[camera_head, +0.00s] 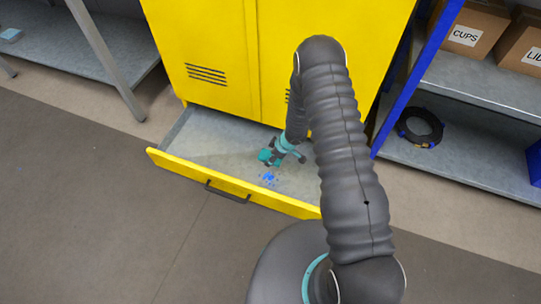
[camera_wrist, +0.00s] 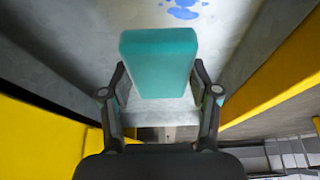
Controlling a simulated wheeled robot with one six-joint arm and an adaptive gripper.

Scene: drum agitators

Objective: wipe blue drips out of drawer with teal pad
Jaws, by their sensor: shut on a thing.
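The yellow drawer (camera_head: 236,184) is pulled out below the yellow cabinet (camera_head: 208,50), and its grey inside floor shows in both views. Blue drips (camera_head: 268,178) lie on the drawer floor near the front wall; they also show at the top of the wrist view (camera_wrist: 184,9). My gripper (camera_head: 272,155) is inside the drawer, shut on the teal pad (camera_wrist: 159,62). The pad (camera_head: 265,156) is a little behind the drips, apart from them. I cannot tell whether it touches the floor. My arm hides the drawer's right part.
A blue-posted shelf at right holds cardboard boxes (camera_head: 467,30) and a black coil (camera_head: 420,128), with a blue bin (camera_head: 535,163) at the edge. A grey bench (camera_head: 75,62) stands at left. The floor before the drawer is clear.

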